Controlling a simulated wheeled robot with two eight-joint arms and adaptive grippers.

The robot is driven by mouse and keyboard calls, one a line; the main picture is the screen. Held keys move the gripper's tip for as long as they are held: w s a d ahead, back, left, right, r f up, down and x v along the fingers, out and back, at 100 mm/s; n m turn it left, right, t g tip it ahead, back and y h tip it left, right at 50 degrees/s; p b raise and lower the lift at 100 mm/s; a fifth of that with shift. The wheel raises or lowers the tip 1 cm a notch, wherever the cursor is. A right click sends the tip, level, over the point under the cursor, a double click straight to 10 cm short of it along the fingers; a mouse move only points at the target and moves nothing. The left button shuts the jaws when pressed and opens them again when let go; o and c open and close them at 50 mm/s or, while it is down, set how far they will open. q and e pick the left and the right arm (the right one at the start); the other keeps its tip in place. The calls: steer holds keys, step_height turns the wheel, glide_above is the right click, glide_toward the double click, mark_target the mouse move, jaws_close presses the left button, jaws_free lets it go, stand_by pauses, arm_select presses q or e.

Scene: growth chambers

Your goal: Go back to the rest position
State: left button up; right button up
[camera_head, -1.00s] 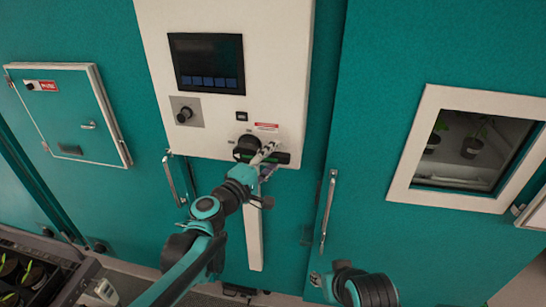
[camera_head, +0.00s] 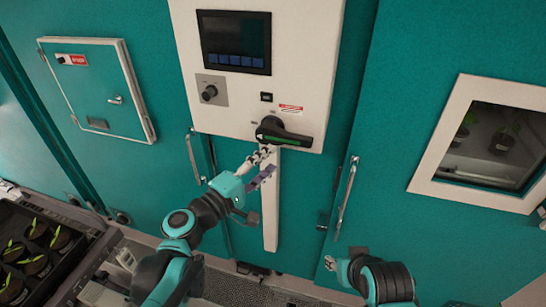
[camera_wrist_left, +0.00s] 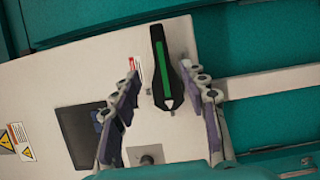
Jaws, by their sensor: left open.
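My left gripper (camera_head: 264,166) is open and empty in front of the white control panel (camera_head: 180,22), just below and left of the black rotary handle (camera_head: 285,134) with a green stripe. In the left wrist view the same handle (camera_wrist_left: 163,65) shows beyond and between the two spread fingers of my left gripper (camera_wrist_left: 165,95), with no finger visibly closed on it.
A dark screen (camera_head: 235,42) and a knob (camera_head: 209,93) sit on the panel. Teal doors with metal handles (camera_head: 346,195) flank it. A windowed chamber (camera_head: 425,172) is at right. A crate of seedlings (camera_head: 102,243) stands at lower left.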

stand_by(0.3)
arm_select(q)
steer(key=s+a+f+m+g+y+b, duration=0.1)
steer(key=s+f+m+b, duration=0.2)
steer(key=f, duration=0.5)
steer(key=s+a+f+m+g+y+b, duration=0.1)
steer(key=s+a+f+g+y+b, duration=0.15)
steer(key=f+b, duration=0.4)
steer(key=s+a+f+m+g+y+b, duration=0.1)
steer(key=s+f+m+b, duration=0.2)
steer(key=f, duration=0.6)
steer(key=s+a+f+m+g+y+b, duration=0.1)
steer(key=s+a+f+y+b, duration=0.2)
steer(key=a+f, duration=0.3)
steer(key=s+a+f+m+g+y+b, duration=0.1)
steer(key=s+a+f+m+y+b, duration=0.1)
steer(key=s+a+f+y+b, duration=0.2)
steer(key=s+a+f+b, duration=0.1)
steer(key=a+f, duration=0.2)
steer(key=f, duration=0.1)
steer(key=shift+f, duration=0.3)
